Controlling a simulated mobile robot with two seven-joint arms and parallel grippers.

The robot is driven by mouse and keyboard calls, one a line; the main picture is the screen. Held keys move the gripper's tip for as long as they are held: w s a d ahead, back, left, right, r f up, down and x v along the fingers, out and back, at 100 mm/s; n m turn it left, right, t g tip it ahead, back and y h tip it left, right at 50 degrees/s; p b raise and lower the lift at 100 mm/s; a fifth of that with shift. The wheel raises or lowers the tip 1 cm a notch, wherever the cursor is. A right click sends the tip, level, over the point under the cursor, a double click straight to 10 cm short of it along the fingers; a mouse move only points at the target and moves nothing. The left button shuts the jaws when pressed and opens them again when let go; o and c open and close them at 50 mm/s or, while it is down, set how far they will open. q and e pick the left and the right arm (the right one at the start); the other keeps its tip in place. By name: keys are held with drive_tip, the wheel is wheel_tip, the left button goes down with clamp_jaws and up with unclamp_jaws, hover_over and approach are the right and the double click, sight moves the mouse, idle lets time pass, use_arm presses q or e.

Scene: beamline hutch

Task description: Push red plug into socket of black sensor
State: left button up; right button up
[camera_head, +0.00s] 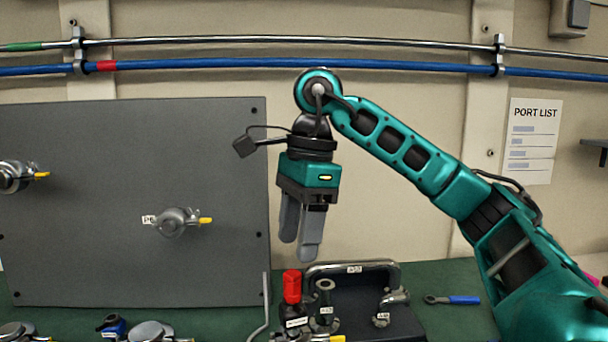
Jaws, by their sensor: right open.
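A red plug (292,286) stands upright at the top of a small black body (290,316) with a white label, which looks like the black sensor. I cannot tell how deep the plug sits in it. My right gripper (298,250) points down just above the red plug, its two grey fingers slightly apart. It is open, with nothing seen between the fingers, and a small gap seems to separate it from the plug. The socket is hidden under the plug. My left gripper is not in view.
A black tray (405,326) with a handle holds metal fittings on the green bench (455,275). A blue-handled wrench (452,300) lies right of it. A grey panel (90,210) with valves stands at left. A thin bent rod (265,300) rises left of the plug.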

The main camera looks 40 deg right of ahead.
wheel_tip(320, 180, up, 6)
drive_tip(key=d, duration=0.1)
drive_tip(key=shift+s+r, duration=0.2)
idle(0.4)
idle(0.3)
